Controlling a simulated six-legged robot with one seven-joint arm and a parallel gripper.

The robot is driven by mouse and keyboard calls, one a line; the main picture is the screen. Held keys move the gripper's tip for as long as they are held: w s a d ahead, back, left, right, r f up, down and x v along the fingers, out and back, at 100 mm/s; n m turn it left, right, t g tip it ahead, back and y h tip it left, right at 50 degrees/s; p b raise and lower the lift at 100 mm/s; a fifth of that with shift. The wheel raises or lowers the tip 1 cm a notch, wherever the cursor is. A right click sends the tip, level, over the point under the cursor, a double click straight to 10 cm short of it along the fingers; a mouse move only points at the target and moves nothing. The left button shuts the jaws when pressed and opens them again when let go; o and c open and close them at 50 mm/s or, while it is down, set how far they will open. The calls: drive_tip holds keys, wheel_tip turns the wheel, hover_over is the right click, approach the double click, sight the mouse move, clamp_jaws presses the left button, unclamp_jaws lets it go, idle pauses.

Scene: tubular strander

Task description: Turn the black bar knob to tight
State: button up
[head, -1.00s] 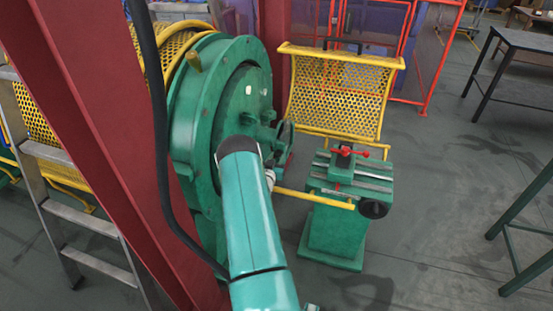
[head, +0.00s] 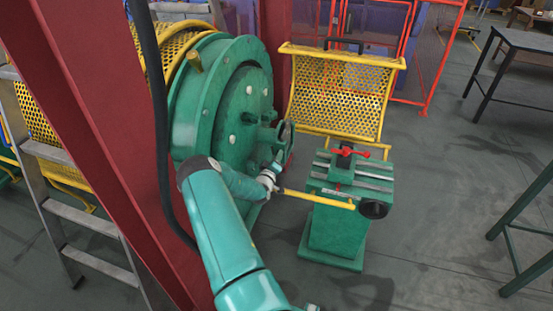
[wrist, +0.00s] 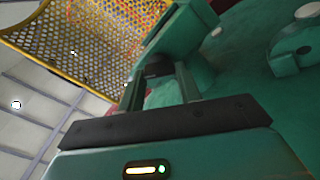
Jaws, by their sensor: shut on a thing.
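The black bar knob (wrist: 158,66) shows in the wrist view as a small dark block between the two finger ends of my gripper (wrist: 159,75). The gripper is shut on it, with a green machine part close around it. How far the knob is turned cannot be told. In the head view my gripper (head: 277,168) is small, at the lower right edge of the large green disc (head: 245,110). The knob is hidden or too small to make out there.
A yellow bar (head: 318,199) runs right from near my gripper to a green pedestal (head: 335,230) with a red handle (head: 350,151). A yellow mesh guard (head: 340,95) stands behind. A red column (head: 85,140) and ladder (head: 85,215) are at left.

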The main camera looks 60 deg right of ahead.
drive_tip(key=shift+f+n, duration=0.15)
drive_tip(key=shift+n, duration=3.45)
drive_tip(key=o, duration=1)
drive_tip(key=shift+a, duration=0.1)
